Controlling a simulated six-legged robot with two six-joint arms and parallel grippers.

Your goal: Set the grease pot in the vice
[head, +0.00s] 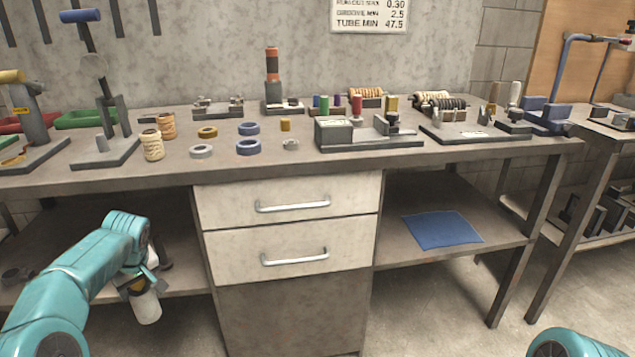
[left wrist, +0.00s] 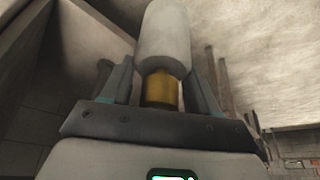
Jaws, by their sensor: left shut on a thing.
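The grease pot, as far as I can tell, is a white cylinder (head: 147,308) with a brass-coloured end, also in the left wrist view (left wrist: 163,42). My left gripper (head: 142,284) is shut on its brass-coloured end, with a finger on each side in the left wrist view (left wrist: 161,88). The white body points away from the gripper and hangs downward in the head view, in front of the lower shelf and below the bench top. A blue vice-like block (head: 548,114) stands at the bench's right end, apart from the pot. My right gripper is out of view.
The bench top (head: 300,166) carries spools, rings (head: 249,147) and several small fixtures. Two drawers (head: 290,205) are shut below it. A blue cloth (head: 442,230) lies on the right lower shelf. Another bench (head: 600,130) stands at the right.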

